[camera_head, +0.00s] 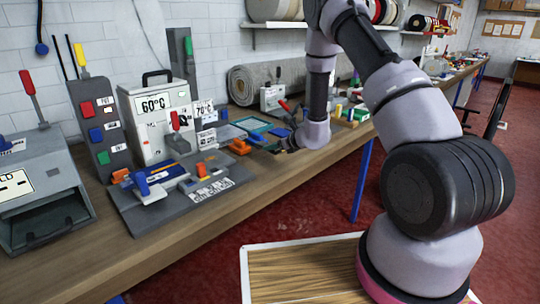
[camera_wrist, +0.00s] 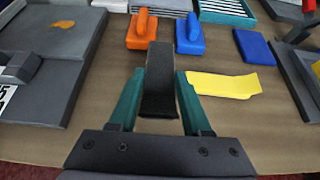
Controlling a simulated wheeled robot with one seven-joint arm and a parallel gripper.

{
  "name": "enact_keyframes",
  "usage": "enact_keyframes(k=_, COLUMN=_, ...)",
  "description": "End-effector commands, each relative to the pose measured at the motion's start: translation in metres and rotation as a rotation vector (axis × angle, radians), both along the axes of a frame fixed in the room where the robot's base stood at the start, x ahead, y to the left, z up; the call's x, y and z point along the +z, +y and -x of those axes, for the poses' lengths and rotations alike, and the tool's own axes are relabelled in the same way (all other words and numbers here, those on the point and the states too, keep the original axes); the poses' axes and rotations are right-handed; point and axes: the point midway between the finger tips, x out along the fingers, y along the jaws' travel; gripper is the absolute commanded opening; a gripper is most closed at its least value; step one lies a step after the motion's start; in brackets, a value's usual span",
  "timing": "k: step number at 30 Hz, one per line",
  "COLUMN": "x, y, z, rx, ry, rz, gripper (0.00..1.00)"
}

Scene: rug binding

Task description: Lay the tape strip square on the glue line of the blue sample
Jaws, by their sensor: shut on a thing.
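My gripper (camera_wrist: 159,82) is shut on a long dark grey strip (camera_wrist: 160,70), likely the tape strip, which lies between its teal fingers and points away from the wrist. The strip appears to be above the bench; the gap is hard to judge. In the head view my gripper (camera_head: 287,146) is small and low over the bench, and the strip cannot be made out there. A blue piece with an orange strip (camera_head: 165,179) is on a grey fixture (camera_head: 215,184) to its left; I cannot tell whether this is the blue sample. No glue line is clearly visible.
An orange handled block (camera_wrist: 142,32), a blue handled block (camera_wrist: 189,36), a flat blue piece (camera_wrist: 252,46) and a yellow strip (camera_wrist: 224,86) lie around the gripper. A grey board (camera_wrist: 60,50) is at left. The bench's near edge (camera_wrist: 30,150) is close.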

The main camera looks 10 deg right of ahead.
Motion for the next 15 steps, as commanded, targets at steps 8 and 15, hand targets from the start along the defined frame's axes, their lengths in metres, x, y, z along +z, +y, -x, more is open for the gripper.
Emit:
enact_keyframes(k=8, x=-0.034, y=0.0, z=0.0, rx=0.0, ry=0.004, rz=0.0, gripper=0.0)
enact_keyframes(k=15, x=-0.043, y=0.0, z=0.0, rx=0.0, ry=-0.001, rz=-0.001, gripper=0.0)
